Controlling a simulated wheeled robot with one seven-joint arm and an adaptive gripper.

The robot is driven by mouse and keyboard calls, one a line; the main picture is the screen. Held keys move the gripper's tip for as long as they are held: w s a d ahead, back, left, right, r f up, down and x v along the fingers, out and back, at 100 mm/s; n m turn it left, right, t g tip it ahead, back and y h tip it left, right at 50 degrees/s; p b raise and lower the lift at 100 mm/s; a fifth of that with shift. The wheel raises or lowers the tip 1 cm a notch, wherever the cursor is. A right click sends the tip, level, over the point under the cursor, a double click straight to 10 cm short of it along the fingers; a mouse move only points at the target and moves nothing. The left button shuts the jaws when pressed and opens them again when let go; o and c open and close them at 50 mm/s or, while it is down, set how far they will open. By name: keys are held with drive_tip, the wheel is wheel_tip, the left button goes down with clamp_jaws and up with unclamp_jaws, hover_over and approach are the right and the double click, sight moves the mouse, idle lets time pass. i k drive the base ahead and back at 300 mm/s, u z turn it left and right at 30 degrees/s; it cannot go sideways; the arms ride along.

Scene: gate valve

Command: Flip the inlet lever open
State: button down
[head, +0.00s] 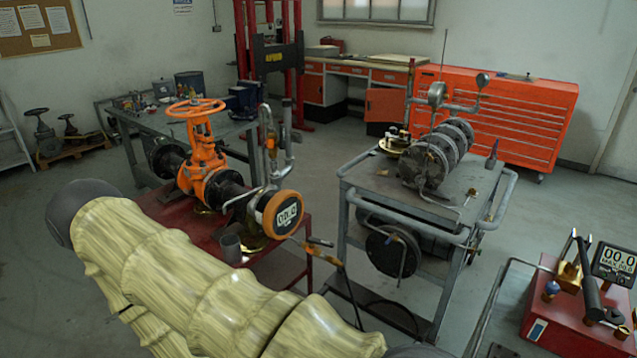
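The orange gate valve (200,150) with its round handwheel (196,108) stands on a red table (190,222) left of centre. My sleeved arm crosses the lower left and hides part of the red table. My gripper is not in view.
A grey cart (400,192) with a flanged assembly (437,155) stands right of the red table, with a narrow gap between. A red pump unit (565,310) with a black handle and a display (615,262) is at lower right. A dark hose hangs near the fitting.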

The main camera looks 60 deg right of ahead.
sight(312, 240)
drive_tip(key=i, duration=0.9)
drive_tip(key=z, duration=1.5)
